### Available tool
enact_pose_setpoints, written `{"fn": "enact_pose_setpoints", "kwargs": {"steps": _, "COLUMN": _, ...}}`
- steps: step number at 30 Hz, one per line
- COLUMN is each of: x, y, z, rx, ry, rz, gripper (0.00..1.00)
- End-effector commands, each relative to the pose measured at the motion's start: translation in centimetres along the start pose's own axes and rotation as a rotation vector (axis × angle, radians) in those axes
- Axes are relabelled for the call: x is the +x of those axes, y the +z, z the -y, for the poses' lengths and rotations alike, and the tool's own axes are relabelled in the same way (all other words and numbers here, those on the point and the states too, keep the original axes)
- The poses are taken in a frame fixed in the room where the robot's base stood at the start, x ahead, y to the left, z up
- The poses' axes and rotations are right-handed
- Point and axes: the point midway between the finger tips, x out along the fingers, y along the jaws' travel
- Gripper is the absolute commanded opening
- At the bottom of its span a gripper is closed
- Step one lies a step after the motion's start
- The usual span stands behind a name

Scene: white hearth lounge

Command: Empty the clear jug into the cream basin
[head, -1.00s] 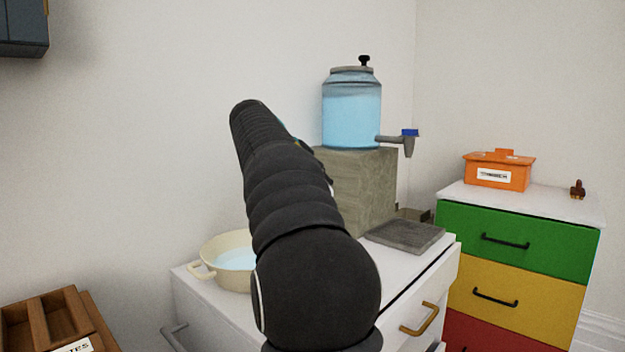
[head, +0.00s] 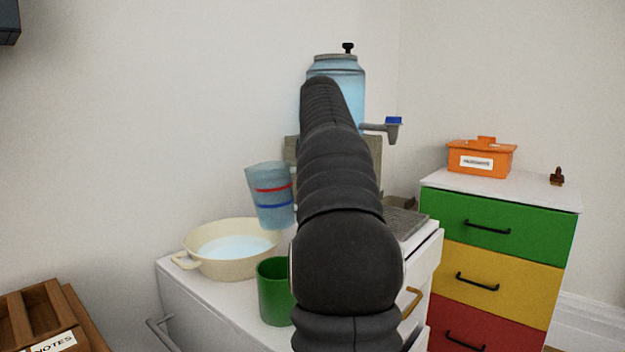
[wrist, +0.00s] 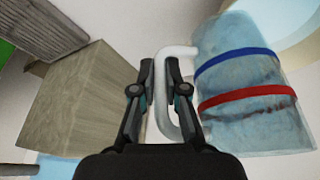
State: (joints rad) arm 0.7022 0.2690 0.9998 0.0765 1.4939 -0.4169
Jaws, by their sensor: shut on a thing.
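The clear jug (head: 271,195), with a red and a blue band, is in the air at the right back of the cream basin (head: 203,267), leaning slightly left in the head view. The basin stands on the white cabinet with pale blue water in it. In the wrist view my gripper (wrist: 160,72) is shut on the white handle (wrist: 163,115) of the jug (wrist: 245,90). The basin's rim (wrist: 302,45) shows at the upper right there. My arm hides the gripper in the head view. I cannot tell the jug's water level.
A green cup (head: 274,290) stands in front of the basin on the white cabinet (head: 215,310). Behind my arm are a stone-like block (head: 374,160) and a water dispenser (head: 335,66) with a tap. A coloured drawer unit (head: 500,262) stands right, a wooden box (head: 40,310) lower left.

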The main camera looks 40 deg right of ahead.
Motion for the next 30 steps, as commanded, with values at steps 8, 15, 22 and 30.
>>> {"fn": "enact_pose_setpoints", "kwargs": {"steps": 8, "x": 0.8, "y": 0.2, "z": 0.3, "rx": 0.039, "ry": -0.095, "rz": -0.021, "gripper": 0.00}}
{"fn": "enact_pose_setpoints", "kwargs": {"steps": 15, "x": 0.8, "y": 0.2, "z": 0.3, "rx": 0.039, "ry": -0.095, "rz": -0.021, "gripper": 0.00}}
{"fn": "enact_pose_setpoints", "kwargs": {"steps": 22, "x": -0.4, "y": -0.3, "z": 0.2, "rx": 0.038, "ry": -0.093, "rz": -0.023, "gripper": 0.00}}
{"fn": "enact_pose_setpoints", "kwargs": {"steps": 30, "x": -2.5, "y": -1.1, "z": 0.0, "rx": 0.039, "ry": -0.093, "rz": -0.022, "gripper": 0.00}}
